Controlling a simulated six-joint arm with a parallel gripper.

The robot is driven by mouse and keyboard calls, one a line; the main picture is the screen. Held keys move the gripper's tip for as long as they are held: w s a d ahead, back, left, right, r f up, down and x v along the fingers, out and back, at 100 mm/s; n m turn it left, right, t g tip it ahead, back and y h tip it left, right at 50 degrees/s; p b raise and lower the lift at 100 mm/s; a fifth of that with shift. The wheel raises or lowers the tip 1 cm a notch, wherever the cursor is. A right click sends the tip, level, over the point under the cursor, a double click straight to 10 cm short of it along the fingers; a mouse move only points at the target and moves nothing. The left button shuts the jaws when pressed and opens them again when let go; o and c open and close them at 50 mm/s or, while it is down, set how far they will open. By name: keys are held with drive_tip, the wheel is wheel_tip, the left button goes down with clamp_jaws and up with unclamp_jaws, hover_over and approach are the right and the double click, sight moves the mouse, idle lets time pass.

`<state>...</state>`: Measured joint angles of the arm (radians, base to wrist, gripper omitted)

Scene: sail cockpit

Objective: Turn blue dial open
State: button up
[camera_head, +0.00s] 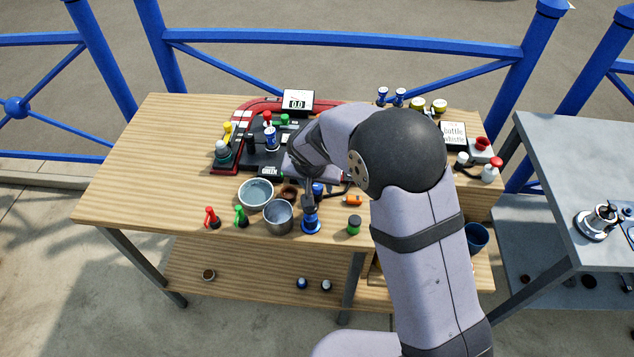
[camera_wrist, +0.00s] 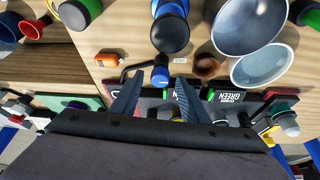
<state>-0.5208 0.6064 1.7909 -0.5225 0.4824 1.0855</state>
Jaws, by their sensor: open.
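A small blue dial (camera_wrist: 160,74) with a thin white mark shows in the wrist view, just beyond my fingertips and between their lines. It also shows in the head view (camera_head: 318,188), partly hidden by my gripper. My gripper (camera_wrist: 157,88) is open, with one finger to each side of the dial's line and nothing between them. I cannot tell whether either finger touches the dial.
Close by are a grey metal cup (camera_head: 279,217), a pale bowl (camera_head: 256,194), an orange piece (camera_head: 353,201) and a green-topped jar (camera_head: 354,225). A dark panel with coloured knobs lies behind. The table's left end is clear.

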clamp_jaws()
drive_tip(key=c, duration=1)
unclamp_jaws()
drive_tip(key=shift+d+r+n+y+p, duration=0.15)
drive_tip(key=shift+n+y+p, duration=0.35)
drive_tip(key=shift+n+p, duration=1.2)
drive_tip(key=shift+r+n+y+p, duration=0.1)
drive_tip(key=shift+n+y+p, duration=0.2)
drive_tip(key=shift+p, duration=0.45)
drive_tip(key=n+p, duration=0.1)
drive_tip(key=p, duration=0.5)
drive_tip(key=shift+r+g+y+p, duration=0.15)
drive_tip(key=shift+g+y+p, duration=0.15)
drive_tip(key=shift+p, duration=0.05)
drive_tip(key=shift+w+f+n+p, duration=0.1)
drive_tip(key=shift+f+n+p, duration=0.35)
drive_tip(key=shift+p, duration=1.05)
